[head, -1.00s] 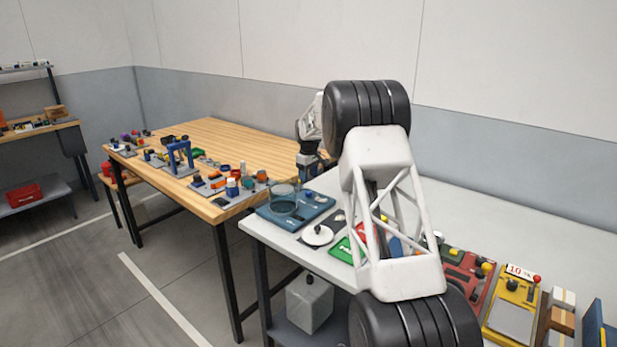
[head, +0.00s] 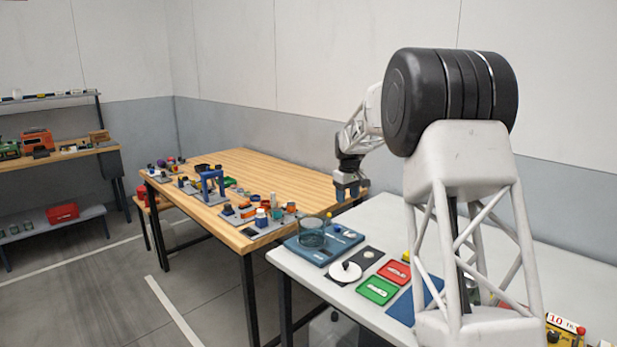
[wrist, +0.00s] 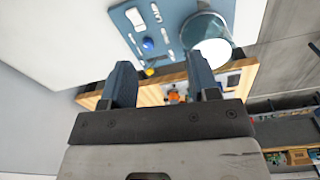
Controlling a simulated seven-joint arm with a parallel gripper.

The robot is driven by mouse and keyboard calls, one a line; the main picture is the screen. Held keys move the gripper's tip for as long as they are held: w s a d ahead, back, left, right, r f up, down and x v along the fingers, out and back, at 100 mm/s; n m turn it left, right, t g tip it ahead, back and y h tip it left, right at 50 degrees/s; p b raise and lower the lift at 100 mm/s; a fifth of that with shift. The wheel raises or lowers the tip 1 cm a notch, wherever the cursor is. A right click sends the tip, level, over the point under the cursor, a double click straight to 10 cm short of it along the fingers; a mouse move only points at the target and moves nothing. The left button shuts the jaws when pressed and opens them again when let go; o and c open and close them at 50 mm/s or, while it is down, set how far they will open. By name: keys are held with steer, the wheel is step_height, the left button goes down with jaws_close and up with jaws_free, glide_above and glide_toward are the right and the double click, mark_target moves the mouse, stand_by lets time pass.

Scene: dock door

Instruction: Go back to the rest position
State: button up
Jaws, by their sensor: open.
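My gripper (head: 347,190) hangs pointing down over the near right end of the wooden table, by the gap to the white table. In the wrist view its two blue fingers (wrist: 163,88) are spread apart with nothing between them. The white table's blue station (head: 325,245), with a clear round container (head: 312,232), lies in front of the gripper, apart from it. The blue station also shows past the fingertips in the wrist view (wrist: 140,25). My arm hides part of the white table.
The wooden table (head: 270,165) carries several small parts along its front edge. On the white table (head: 385,215) are a white disc (head: 345,271), a green tray (head: 378,290) and a red tray (head: 394,272). Shelves (head: 60,150) stand at the far left. Open air surrounds the gripper.

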steer(key=s+d+r+m, duration=0.1)
steer(key=s+r, duration=0.3)
steer(key=s, duration=0.8)
steer(key=s+d+r+m+t, duration=0.15)
steer(key=s+r, duration=0.25)
steer(key=s, duration=0.7)
steer(key=s+d+r+m, duration=0.1)
steer(key=s+r, duration=0.4)
steer(key=s, duration=0.7)
steer(key=s+f+m, duration=0.1)
steer(key=s+f, duration=0.2)
steer(key=s, duration=0.8)
steer(key=s+d+f+m, duration=0.1)
steer(key=s+f, duration=0.2)
steer(key=s, duration=0.8)
steer(key=s+f+m, duration=0.2)
steer(key=s+f, duration=0.1)
steer(key=s, duration=0.8)
steer(key=shift+s+d+t, duration=0.2)
steer(key=shift+d+t, duration=0.05)
steer(key=shift+t, duration=0.1)
